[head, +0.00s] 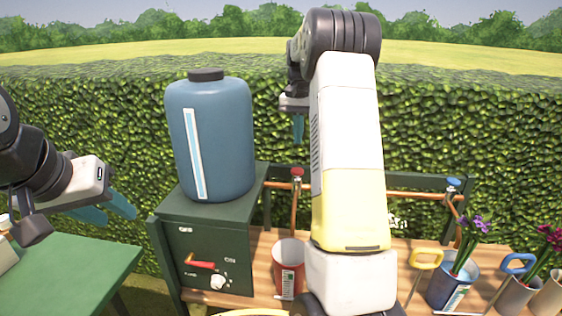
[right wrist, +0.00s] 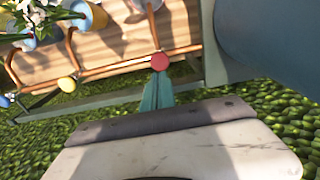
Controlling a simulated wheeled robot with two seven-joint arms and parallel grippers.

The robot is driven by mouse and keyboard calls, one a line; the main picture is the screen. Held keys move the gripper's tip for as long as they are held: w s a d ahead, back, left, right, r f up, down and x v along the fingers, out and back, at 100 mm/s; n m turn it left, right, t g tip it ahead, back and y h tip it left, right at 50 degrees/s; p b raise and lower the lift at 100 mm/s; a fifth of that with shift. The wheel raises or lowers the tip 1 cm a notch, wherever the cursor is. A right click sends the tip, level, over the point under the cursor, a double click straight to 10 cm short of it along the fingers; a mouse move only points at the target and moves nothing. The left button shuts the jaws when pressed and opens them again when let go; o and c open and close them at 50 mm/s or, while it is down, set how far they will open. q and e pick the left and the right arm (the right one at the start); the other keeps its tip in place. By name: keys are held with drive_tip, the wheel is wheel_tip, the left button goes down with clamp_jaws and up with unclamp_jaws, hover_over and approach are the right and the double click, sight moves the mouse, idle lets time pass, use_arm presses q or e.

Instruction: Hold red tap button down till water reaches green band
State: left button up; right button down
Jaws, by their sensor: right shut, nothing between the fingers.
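The red tap button (head: 297,171) tops a copper tap on the pipe at the back of the bench. It also shows in the right wrist view (right wrist: 160,62), just beyond my fingertips. My right gripper (head: 298,139) is shut and empty, pointing down above the button with a visible gap. Its closed teal fingers show in the right wrist view (right wrist: 158,77). A red bucket (head: 282,252) with a label strip stands below the red tap. I see no water stream, and the water level and green band cannot be made out. My left gripper (head: 112,212) is open and empty at left.
A blue tank (head: 232,140) with a pale gauge stands on a green cabinet (head: 205,280) left of the tap. A blue tap button (head: 453,182) and flower-filled buckets (head: 447,288) are at right. A yellow button (right wrist: 67,84) shows in the wrist view. My right arm hides the bench's middle.

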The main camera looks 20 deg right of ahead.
sight(297, 170)
wheel_tip(297, 170, down, 10)
drive_tip(key=shift+r, duration=0.1)
idle(0.4)
